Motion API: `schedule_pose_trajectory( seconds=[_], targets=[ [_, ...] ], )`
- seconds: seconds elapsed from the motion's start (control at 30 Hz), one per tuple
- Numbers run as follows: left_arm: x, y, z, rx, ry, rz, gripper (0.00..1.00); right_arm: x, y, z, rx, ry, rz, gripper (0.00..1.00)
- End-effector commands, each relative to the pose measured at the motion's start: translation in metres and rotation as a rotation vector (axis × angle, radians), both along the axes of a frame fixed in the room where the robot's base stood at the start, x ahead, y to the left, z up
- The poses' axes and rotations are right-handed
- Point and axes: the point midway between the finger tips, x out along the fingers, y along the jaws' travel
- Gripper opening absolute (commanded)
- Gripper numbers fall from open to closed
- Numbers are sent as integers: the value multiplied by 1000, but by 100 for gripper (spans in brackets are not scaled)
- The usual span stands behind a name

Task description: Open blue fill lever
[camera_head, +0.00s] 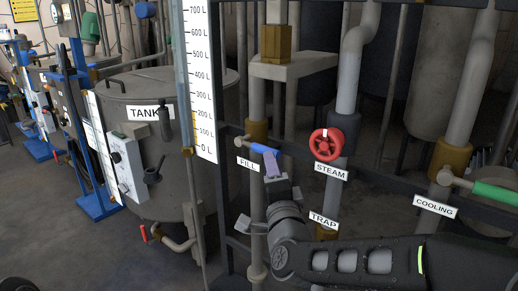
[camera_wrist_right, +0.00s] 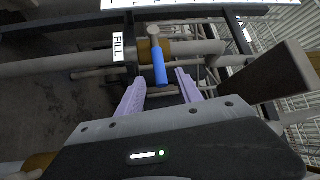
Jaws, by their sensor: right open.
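The blue fill lever (camera_head: 264,148) sits on the pipe beside the white FILL label (camera_head: 247,164) in the head view. In the right wrist view the blue lever (camera_wrist_right: 160,68) hangs down from a brass valve body (camera_wrist_right: 154,48), near the FILL label (camera_wrist_right: 118,46). My right gripper (camera_head: 271,163) reaches up to the lever from below. In the wrist view its two purple fingers (camera_wrist_right: 158,84) stand apart, with the lever's lower end between or just beyond their tips. I cannot tell whether they touch it. My left gripper is out of view.
A red steam wheel (camera_head: 326,145) is right of my right gripper, with a TRAP label (camera_head: 323,219) below. A green cooling lever (camera_head: 496,193) is at the far right. A dark frame bar (camera_head: 390,182) runs behind my arm. The grey tank (camera_head: 140,125) stands left.

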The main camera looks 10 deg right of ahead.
Motion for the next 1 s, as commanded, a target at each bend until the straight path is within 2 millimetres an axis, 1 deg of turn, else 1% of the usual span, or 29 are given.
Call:
schedule_pose_trajectory(
  seconds=[0.37, 0.47, 0.57, 0.9, 1.0],
  targets=[
    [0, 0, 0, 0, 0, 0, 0, 0, 0, -1, 19, -2, 3, 42],
    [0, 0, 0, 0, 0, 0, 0, 4, -1, 0, 19, -1, 2, 42],
    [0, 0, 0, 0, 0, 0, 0, 11, -1, 1, 19, -1, 2, 42],
    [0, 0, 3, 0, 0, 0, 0, 61, -5, 8, 21, -1, 3, 42],
    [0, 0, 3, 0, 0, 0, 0, 71, -6, 9, 20, 0, 2, 42]
  ],
)
